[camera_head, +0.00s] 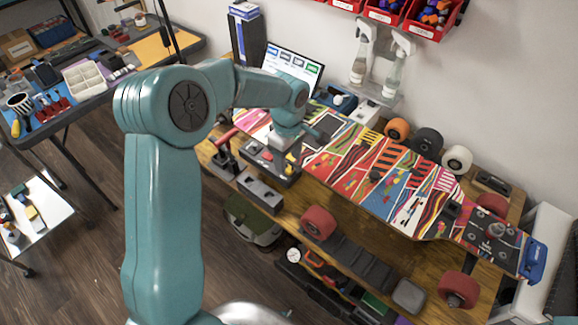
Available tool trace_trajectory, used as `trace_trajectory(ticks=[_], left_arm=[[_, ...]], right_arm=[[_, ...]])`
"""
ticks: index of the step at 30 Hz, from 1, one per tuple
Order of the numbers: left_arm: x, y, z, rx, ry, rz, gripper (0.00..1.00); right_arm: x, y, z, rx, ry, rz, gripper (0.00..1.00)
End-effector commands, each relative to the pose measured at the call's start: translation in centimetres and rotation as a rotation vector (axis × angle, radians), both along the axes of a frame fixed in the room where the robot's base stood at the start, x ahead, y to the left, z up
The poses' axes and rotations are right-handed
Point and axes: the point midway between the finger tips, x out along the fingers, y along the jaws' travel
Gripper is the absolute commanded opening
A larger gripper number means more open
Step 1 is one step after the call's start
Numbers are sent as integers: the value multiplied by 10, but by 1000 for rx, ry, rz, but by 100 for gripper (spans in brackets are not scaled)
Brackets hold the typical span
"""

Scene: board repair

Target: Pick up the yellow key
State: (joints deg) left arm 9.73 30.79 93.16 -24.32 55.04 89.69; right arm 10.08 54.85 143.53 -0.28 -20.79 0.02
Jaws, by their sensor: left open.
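My left gripper (284,146) hangs at the end of my teal arm, over the back left of the workbench. It is open, and its fingers are small and partly hidden by the wrist. A small yellow item (290,158) shows just below and beside it at a dark tray (262,168). It may be the yellow key, but it is too small to tell its shape. A red item (267,155) lies to its left on the tray. I cannot tell whether the gripper touches the yellow item. My right gripper is out of view.
A long colourful skateboard deck (375,170) spans the workbench to the right. A laptop (294,66) and spray bottles (393,75) stand behind. Several wheels (397,129) line the wall side. A grey two-hole block (260,193) sits in front of the tray.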

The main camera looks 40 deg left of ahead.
Motion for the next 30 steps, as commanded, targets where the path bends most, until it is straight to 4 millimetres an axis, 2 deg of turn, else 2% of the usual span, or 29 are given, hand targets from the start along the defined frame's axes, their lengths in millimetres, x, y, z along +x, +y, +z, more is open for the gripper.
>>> trace_trajectory(ticks=[3,6,13,14,18,19,30], left_arm=[[0,-2,-18,0,4,0,55],[1,-2,-26,0,2,0,55],[2,-2,-28,0,0,0,55],[2,-2,-28,0,0,0,49],[2,-2,-28,0,0,0,3],[2,-2,-28,0,0,0,0],[2,-1,-23,2,-1,0,0]], right_arm=[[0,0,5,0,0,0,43],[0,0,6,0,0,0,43],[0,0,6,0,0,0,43],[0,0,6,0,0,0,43],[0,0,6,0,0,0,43],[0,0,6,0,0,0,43],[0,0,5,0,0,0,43]])
